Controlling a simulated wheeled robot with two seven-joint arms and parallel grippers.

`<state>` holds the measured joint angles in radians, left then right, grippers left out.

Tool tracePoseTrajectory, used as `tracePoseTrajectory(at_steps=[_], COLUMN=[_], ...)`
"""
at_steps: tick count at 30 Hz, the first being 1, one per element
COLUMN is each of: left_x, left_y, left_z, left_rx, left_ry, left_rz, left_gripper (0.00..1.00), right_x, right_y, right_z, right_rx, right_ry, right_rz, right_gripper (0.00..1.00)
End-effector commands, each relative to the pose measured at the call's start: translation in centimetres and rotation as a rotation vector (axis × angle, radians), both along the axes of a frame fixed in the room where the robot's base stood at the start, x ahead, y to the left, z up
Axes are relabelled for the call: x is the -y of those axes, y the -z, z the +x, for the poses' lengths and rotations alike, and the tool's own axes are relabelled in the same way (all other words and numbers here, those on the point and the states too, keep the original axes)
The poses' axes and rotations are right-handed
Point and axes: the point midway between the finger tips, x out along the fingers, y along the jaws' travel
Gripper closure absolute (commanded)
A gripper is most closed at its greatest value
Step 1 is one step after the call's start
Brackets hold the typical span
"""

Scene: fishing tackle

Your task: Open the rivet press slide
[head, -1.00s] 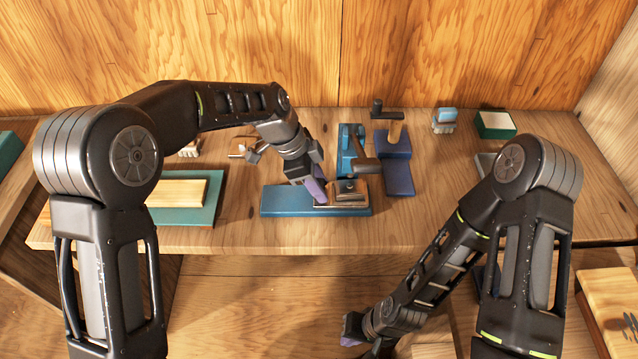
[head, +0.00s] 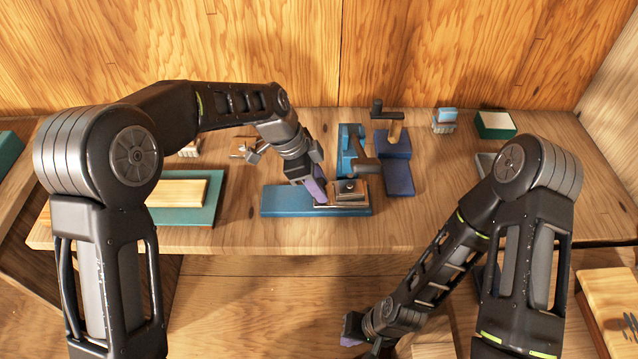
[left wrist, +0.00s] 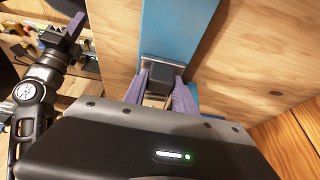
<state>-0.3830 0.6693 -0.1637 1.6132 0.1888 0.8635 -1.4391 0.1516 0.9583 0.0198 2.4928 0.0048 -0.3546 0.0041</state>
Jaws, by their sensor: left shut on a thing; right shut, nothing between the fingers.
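The rivet press (head: 348,150) stands on the bench with a blue base plate (head: 282,202) reaching out to its left. Its metal slide (head: 350,191) lies on the base under the press head. My left gripper (head: 321,199) is at the left part of the slide, with purple fingers shut on it. In the left wrist view the fingers (left wrist: 160,98) close on both sides of a dark block (left wrist: 161,76) at the slide's end, over the blue base (left wrist: 175,30). My right gripper (head: 350,338) is shut and empty, low in front of the bench.
A second blue tool with a dark crank (head: 392,148) stands right of the press. A teal board with a wooden block (head: 180,193) lies at left. A small green box (head: 495,124) sits at the back right. The bench front is clear.

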Motion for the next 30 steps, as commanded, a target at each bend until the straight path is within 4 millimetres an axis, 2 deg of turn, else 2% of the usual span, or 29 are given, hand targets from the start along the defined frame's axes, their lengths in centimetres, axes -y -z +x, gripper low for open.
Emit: tracePoseTrajectory(at_steps=[5,8,12,16,19,26,27,30], left_x=[-0.8,-2.6,-5.9,-8.2,-8.9,-8.9,-8.9,-8.8], left_y=[0.1,0.3,0.4,0.2,0.0,-0.1,-0.1,-0.1], left_z=[0.1,0.2,0.2,0.2,0.1,0.1,0.1,0.1], left_rx=[0.002,0.003,0.005,0.003,0.004,0.004,0.004,0.003], left_ry=[-0.003,-0.007,-0.007,-0.006,-0.003,-0.002,-0.002,-0.001], left_rz=[-0.002,-0.002,-0.001,-0.001,0.0,0.001,0.001,0.001], left_gripper=[1.0,1.0,1.0,1.0,1.0,1.0,0.66,0.58], right_x=[0.0,0.0,-0.1,-0.2,-0.2,-0.2,-0.2,-0.2], right_y=[0.4,1.3,2.5,3.0,3.0,2.9,2.9,2.9], right_z=[0.0,0.1,0.3,0.3,0.4,0.4,0.4,0.4], right_rx=[0.001,0.004,0.008,0.011,0.012,0.012,0.012,0.012], right_ry=[-0.001,-0.001,-0.002,-0.004,-0.003,-0.003,-0.003,-0.003], right_rz=[0.001,0.002,0.006,0.007,0.008,0.008,0.008,0.008], right_gripper=[1.0,1.0,1.0,1.0,1.0,1.0,1.0,1.0])
